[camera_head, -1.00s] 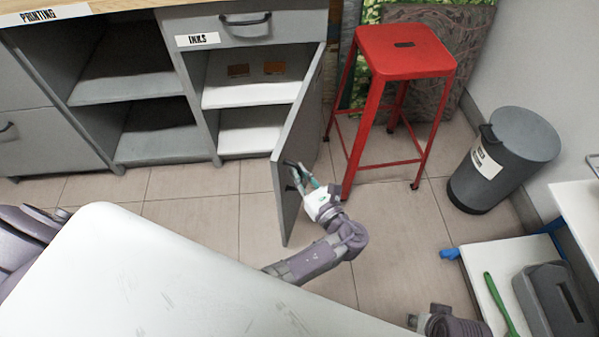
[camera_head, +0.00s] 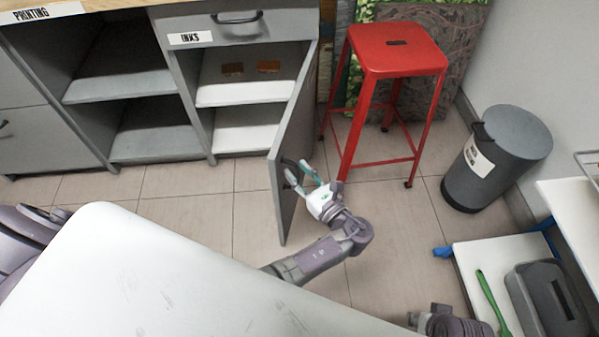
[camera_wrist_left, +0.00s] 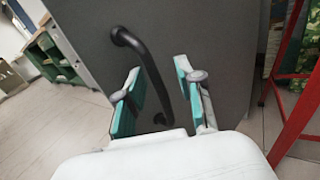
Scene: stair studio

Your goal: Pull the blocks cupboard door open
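A grey cupboard door (camera_head: 291,135) stands swung wide open, below a drawer labelled INKS (camera_head: 190,38). No label reading "blocks" shows. The door's dark bar handle (camera_wrist_left: 147,65) is on its outer face. My left gripper (camera_head: 308,174) is beside that face, at the handle. Its teal-padded fingers are apart; in the left wrist view the gripper (camera_wrist_left: 160,98) has the handle between its fingers, with gaps on both sides. The open cupboard (camera_head: 240,95) has light shelves with small brown items.
A red stool (camera_head: 398,55) stands close to the right of the door. A dark bin (camera_head: 497,160) is farther right by the wall. A low white table (camera_head: 478,262) holds a green tool (camera_head: 492,300) and a grey box. Floor left of the door is clear.

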